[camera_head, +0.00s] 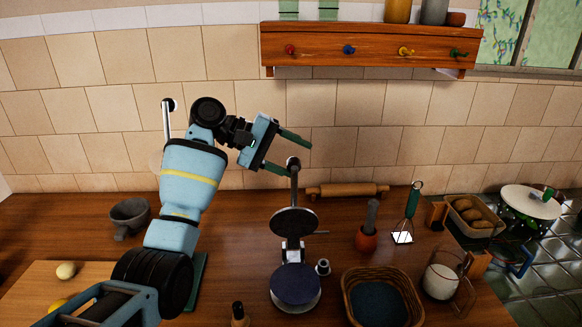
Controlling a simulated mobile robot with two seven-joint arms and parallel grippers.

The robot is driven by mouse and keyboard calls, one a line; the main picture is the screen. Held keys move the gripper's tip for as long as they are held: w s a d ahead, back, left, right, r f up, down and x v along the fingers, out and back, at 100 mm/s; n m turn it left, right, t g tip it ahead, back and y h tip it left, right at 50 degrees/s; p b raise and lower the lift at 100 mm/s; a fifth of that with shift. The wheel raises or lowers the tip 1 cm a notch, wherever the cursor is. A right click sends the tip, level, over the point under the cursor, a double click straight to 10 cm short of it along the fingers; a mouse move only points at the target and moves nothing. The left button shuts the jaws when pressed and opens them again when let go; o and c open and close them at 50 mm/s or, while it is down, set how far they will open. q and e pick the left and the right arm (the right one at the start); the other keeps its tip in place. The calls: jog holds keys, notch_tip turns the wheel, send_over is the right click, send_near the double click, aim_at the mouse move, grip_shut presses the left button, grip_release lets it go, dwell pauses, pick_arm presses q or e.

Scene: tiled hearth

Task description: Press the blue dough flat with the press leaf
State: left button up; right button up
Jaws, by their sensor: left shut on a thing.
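The press stands on the wooden counter at the middle front. Its round dark press leaf (294,221) is raised and tilted above the lower plate, with a thin handle (294,184) rising to a knob. The blue dough (296,284) shows as a dark blue round on the lower plate (300,309); its thickness is hard to tell. My left gripper (300,159) reaches in from the left, above the leaf, and is shut on the knob end of the handle. The contact is small in the view. My right gripper is out of view.
A rolling pin (347,190) lies behind. A grey bowl (130,216) stands left. A peg shelf (370,47) hangs above.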

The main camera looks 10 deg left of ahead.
aim_at(293, 165)
pick_arm(q)
jog(key=s, duration=0.1)
jog(key=s+d+r, duration=0.1)
jog(key=s, duration=0.1)
jog(key=shift+r, duration=0.15)
jog(key=shift+s+d+r, duration=0.1)
jog(key=shift+s+d, duration=0.1)
jog(key=shift+s, duration=0.4)
jog(key=shift+s+d+r, duration=0.1)
jog(key=shift+s+d, duration=0.05)
jog(key=shift+s, duration=0.4)
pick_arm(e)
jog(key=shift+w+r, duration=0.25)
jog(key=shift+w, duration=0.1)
pick_arm(q)
jog(key=s+a+r, duration=0.1)
jog(key=s+a, duration=0.4)
jog(key=a, duration=0.2)
jog(key=shift+r, duration=0.35)
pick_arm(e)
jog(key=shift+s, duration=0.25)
